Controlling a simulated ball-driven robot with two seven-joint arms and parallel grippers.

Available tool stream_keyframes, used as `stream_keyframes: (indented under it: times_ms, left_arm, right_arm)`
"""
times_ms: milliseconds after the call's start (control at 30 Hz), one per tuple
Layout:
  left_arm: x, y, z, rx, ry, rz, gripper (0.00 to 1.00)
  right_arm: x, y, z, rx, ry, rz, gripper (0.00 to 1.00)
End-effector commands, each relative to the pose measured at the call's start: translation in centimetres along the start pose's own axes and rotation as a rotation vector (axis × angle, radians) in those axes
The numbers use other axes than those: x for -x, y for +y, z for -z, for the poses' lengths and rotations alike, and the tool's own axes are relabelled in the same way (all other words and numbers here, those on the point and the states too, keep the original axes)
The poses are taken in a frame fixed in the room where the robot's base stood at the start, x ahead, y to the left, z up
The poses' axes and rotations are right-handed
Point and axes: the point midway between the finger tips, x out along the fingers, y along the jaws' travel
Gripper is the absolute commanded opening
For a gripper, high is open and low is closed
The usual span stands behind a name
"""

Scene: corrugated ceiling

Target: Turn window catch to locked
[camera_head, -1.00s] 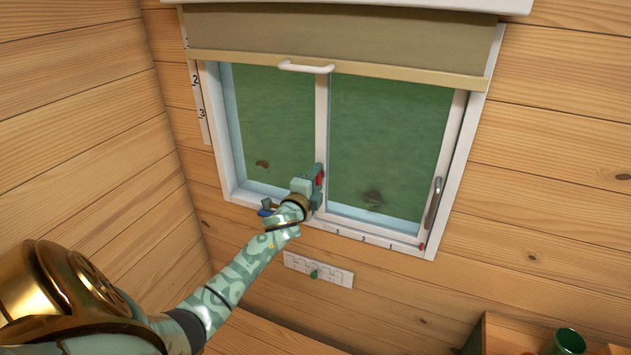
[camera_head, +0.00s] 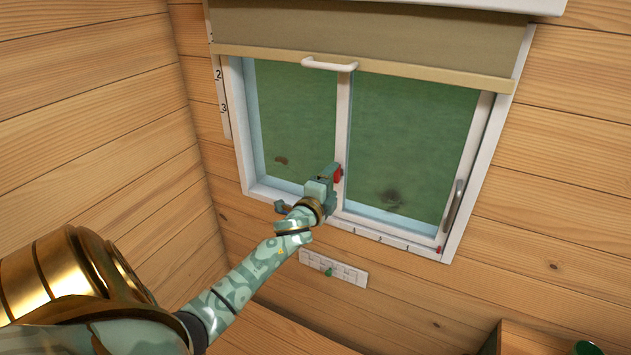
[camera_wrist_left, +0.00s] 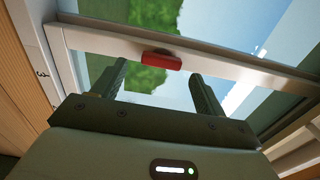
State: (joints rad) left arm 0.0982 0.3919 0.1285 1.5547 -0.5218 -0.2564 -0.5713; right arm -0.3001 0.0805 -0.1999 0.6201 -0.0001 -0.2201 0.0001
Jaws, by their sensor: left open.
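The red window catch (camera_head: 338,175) is on the white middle upright of the sliding window (camera_head: 343,130). In the left wrist view the catch (camera_wrist_left: 162,61) is a short red bar lying along the white frame bar (camera_wrist_left: 200,65). My left gripper (camera_head: 331,178) is at the window upright, right by the catch. In the left wrist view its two fingers (camera_wrist_left: 157,88) are apart, one to each side of the catch, with nothing between them. I cannot tell whether a finger touches the catch. My right gripper is not in view.
A beige blind with a white handle (camera_head: 330,65) covers the window's top. A grey pull handle (camera_head: 453,205) is on the right sash. A wooden box edge and green cup (camera_head: 587,348) are at lower right.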

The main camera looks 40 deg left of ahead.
Motion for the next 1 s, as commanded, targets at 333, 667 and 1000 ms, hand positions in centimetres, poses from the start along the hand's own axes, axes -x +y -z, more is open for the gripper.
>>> stream_keyframes:
  times_ms: [333, 667, 1000]
  left_arm:
    - [9.4, 0.3, 0.1, 0.0, 0.002, -0.004, 0.73]
    - [13.6, 0.1, 0.1, 0.0, 0.001, -0.002, 0.73]
    - [13.7, 0.1, 0.1, 0.0, 0.001, -0.001, 0.73]
  right_arm:
    - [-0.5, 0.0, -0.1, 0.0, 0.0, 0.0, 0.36]
    - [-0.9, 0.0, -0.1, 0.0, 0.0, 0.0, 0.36]
    - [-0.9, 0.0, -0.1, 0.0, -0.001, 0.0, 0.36]
